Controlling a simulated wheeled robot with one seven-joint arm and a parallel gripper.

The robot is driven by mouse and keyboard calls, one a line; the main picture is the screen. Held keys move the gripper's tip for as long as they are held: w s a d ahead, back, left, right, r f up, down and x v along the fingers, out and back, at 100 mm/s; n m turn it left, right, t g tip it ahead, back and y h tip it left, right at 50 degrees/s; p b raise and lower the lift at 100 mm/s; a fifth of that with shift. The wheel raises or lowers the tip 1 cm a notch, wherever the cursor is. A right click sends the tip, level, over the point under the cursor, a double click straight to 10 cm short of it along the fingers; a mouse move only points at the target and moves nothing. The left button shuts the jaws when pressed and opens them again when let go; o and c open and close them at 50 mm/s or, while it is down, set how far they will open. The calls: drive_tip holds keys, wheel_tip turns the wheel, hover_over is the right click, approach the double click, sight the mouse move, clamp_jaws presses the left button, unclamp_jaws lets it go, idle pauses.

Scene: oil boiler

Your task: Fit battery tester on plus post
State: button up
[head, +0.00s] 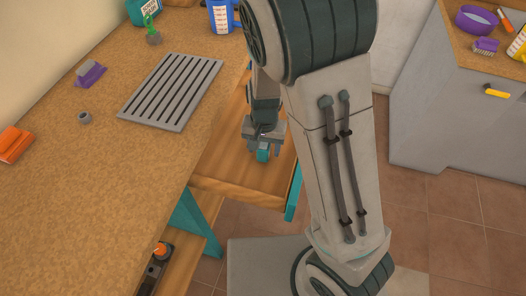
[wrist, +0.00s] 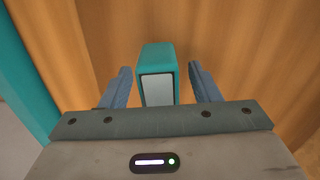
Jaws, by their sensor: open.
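A teal box with a pale grey face (wrist: 157,80) stands between my fingers in the wrist view; it appears to be the battery tester. In the head view its teal end (head: 263,154) shows low in the open wooden drawer (head: 235,188). My gripper (wrist: 158,88) is open, with one blue-grey finger on each side of the box and a visible gap on both sides. In the head view my gripper (head: 264,140) points down into the drawer. My arm hides part of the drawer. I cannot make out the plus post.
The workbench top (head: 75,165) holds a slotted grey plate (head: 172,91), a purple-based tool (head: 90,74) and an orange item (head: 14,143). A dark object with an orange knob (head: 160,249) sits below the bench. A grey cabinet (head: 450,110) stands right, across open tiled floor.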

drive_tip(key=shift+f, duration=0.25)
drive_tip(key=c, duration=1.1)
drive_tip(key=shift+r, duration=0.1)
wheel_tip(320, 180, up, 10)
drive_tip(key=shift+f+p, duration=0.1)
drive_tip(key=shift+p, duration=0.95)
drive_tip(key=shift+a, duration=0.1)
